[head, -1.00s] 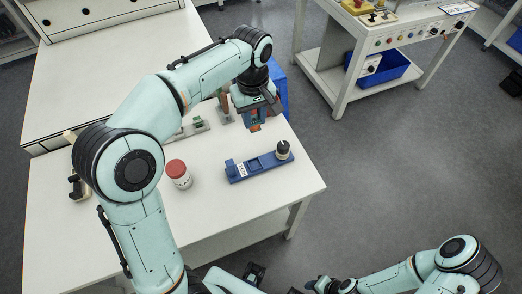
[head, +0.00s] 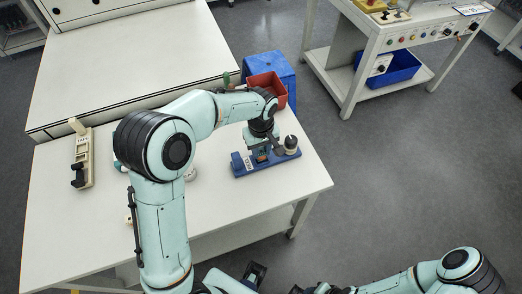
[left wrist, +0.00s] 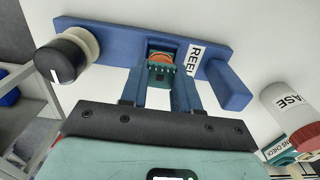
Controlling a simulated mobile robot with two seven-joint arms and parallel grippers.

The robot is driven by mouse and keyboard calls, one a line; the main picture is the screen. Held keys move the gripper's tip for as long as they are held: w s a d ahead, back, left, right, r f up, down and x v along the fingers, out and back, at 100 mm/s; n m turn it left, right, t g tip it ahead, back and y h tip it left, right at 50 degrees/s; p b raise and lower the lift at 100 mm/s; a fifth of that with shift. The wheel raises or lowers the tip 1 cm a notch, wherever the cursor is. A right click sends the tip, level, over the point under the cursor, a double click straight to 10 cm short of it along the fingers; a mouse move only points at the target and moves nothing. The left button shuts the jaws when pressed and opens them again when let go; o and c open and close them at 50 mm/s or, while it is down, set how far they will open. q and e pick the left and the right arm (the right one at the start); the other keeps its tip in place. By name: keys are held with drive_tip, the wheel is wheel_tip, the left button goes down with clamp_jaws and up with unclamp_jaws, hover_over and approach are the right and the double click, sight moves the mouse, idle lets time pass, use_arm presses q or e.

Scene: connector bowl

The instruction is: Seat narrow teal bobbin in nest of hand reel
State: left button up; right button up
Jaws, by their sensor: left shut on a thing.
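The blue hand reel (head: 240,168) lies on the white table; the left wrist view shows its bar (left wrist: 105,38), with a "REEL" label and a black knob (left wrist: 62,58) at the left end. My left gripper (head: 262,156) is right over the reel, pointing down. In the left wrist view, its fingers (left wrist: 157,80) are shut on the narrow teal bobbin (left wrist: 159,74), with orange winding. The bobbin overlaps the reel's middle, where the nest is mostly hidden; I cannot tell whether it is touching or seated. My right gripper (head: 297,290) is barely visible at the bottom edge.
A red-lidded grease jar (left wrist: 285,100) stands beside the reel, mostly hidden by my arm in the head view. A red bin (head: 268,86) sits by a blue box (head: 272,66) behind. A cream fixture (head: 82,160) lies at left. The table's front right is clear.

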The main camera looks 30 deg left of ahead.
sight(261, 151)
use_arm(q)
drive_tip(key=shift+f, duration=0.45)
drive_tip(key=shift+f, duration=0.1)
drive_tip(key=o, duration=0.6)
drive_tip(key=shift+f, duration=0.15)
drive_tip(key=o, duration=0.4)
wheel_tip(261, 151, up, 13)
drive_tip(key=shift+f+p, duration=0.2)
drive_tip(key=shift+p, duration=0.5)
drive_tip(key=shift+f, duration=0.1)
